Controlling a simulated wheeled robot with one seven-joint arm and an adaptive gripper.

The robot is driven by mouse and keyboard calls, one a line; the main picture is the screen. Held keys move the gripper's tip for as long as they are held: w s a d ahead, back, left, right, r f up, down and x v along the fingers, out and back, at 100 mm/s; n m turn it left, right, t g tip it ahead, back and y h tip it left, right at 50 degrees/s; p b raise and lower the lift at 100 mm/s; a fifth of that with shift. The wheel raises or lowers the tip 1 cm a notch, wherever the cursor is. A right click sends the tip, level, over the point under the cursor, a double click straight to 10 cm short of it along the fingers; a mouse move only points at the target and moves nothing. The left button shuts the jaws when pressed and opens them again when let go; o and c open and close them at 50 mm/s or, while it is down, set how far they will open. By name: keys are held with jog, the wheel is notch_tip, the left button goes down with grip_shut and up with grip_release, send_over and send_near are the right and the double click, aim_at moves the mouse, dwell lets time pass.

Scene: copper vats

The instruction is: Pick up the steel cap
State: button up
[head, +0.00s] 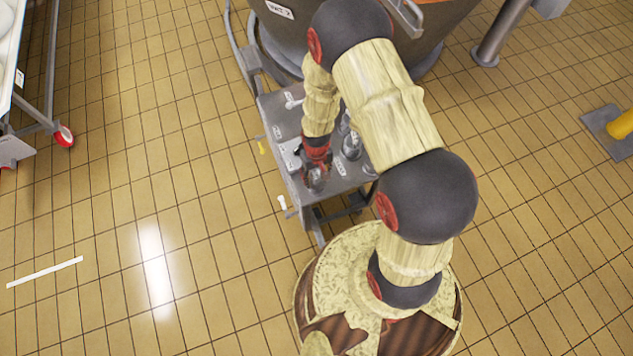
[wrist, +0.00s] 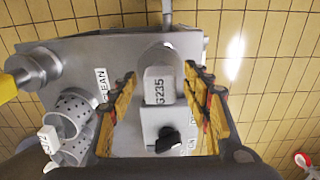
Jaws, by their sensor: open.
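A rounded grey metal piece, which looks like the steel cap (wrist: 158,55), lies between the fingertips of my gripper (wrist: 160,74) in the wrist view. A pale tag reading G235 (wrist: 159,86) is on it. My gripper is open, with one finger on each side of the cap; I cannot tell whether either finger touches it. In the head view my gripper (head: 316,162) is low over the near left corner of the grey cart top (head: 285,122), and the cap is mostly hidden by it.
Perforated metal cylinders (wrist: 75,106) and a yellow-handled metal fitting (wrist: 38,68) are to the left, near a CLEAN label (wrist: 101,84). A large vat (head: 278,28) stands behind the cart.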

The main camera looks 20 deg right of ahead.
jog(key=c, duration=1.2)
jog(key=shift+r, duration=0.1)
grip_shut()
